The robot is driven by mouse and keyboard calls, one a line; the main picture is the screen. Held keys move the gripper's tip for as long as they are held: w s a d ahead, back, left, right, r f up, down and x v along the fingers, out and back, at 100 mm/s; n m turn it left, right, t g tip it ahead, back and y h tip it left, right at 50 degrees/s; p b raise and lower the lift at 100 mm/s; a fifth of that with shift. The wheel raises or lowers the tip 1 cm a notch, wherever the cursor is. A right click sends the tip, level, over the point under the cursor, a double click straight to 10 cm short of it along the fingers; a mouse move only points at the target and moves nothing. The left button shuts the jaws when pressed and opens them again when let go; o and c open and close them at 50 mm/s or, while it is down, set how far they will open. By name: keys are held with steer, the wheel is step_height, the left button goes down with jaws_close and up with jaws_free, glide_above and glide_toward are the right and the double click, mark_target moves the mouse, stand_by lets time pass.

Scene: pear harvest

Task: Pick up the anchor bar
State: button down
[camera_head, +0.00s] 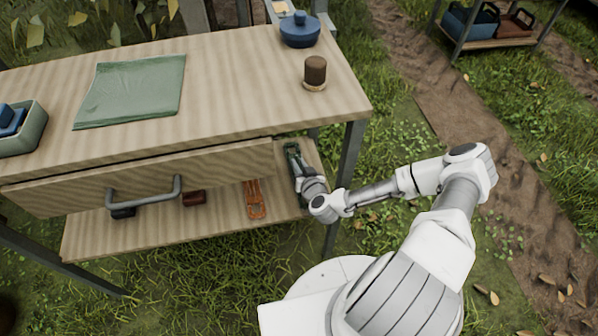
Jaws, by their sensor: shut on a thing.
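My gripper (298,170) reaches onto the right end of the lower shelf, under the table top. It is shut on a dark green, narrow thing (291,149), which I take to be the anchor bar. Only its far end shows past my gripper. The near part is hidden by the jaws and wrist. It is at shelf level, and I cannot tell whether it touches the shelf.
The lower shelf (160,232) also holds orange-handled pliers (255,200) and a dark red piece (194,198). A drawer with a grey handle (145,192) and the table top (225,90) overhang it. A table leg (345,175) stands close to my arm.

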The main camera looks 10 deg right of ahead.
mark_target(299, 164)
steer(key=shift+r, duration=0.1)
step_height(299, 164, up, 10)
steer(key=p, duration=0.4)
stand_by(0.6)
